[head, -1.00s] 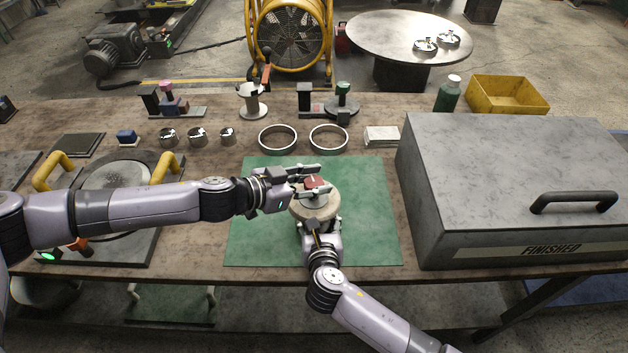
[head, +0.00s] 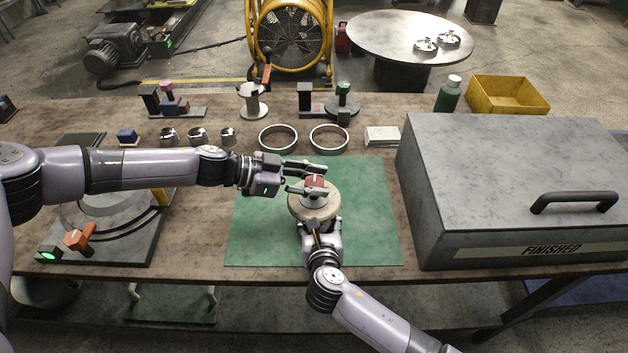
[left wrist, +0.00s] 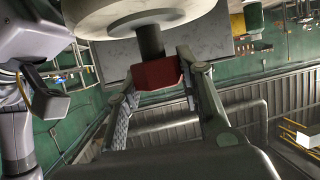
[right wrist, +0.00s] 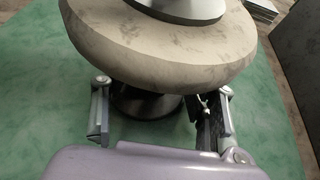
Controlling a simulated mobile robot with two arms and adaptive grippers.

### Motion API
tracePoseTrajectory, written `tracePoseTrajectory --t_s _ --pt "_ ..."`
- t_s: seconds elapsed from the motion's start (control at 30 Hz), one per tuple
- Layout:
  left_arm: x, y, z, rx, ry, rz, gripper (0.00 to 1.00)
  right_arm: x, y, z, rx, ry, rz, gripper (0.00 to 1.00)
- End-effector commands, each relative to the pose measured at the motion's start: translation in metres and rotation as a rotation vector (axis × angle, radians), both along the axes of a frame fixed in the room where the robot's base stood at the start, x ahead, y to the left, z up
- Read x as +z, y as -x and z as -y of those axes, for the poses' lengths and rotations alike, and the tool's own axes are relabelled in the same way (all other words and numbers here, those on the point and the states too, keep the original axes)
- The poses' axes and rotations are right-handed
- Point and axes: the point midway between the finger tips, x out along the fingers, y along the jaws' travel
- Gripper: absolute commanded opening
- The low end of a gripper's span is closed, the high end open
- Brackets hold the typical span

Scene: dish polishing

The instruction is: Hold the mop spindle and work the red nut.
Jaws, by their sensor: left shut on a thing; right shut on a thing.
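The red nut (head: 315,181) sits on top of the pale round mop (head: 313,201) above the green mat. My left gripper (head: 306,179) reaches in from the left and is shut on the nut. In the left wrist view the nut (left wrist: 156,73) shows between the two fingers, with the dark threaded shaft (left wrist: 150,40) running from it to the mop. My right gripper (right wrist: 160,122) is below the mop, its fingers on either side of the dark spindle (right wrist: 146,103), and is shut on it. The mop hides the upper spindle in the right wrist view.
A large grey box marked FINISHED (head: 470,245) stands right of the green mat (head: 370,220). Two metal rings (head: 328,138) and several small metal cups lie behind the mat. A dark fixture (head: 120,240) lies under my left arm. The mat's right part is clear.

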Motion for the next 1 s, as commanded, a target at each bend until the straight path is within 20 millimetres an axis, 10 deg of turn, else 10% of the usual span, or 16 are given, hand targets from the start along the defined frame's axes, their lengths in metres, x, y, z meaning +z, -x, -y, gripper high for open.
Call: tracePoseTrajectory --t_s 1.0 --pt "-0.0014 0.0005 0.0009 -0.634 -0.003 -0.008 0.06 -0.0019 0.0016 -0.0016 0.003 -0.002 -0.004 0.29"
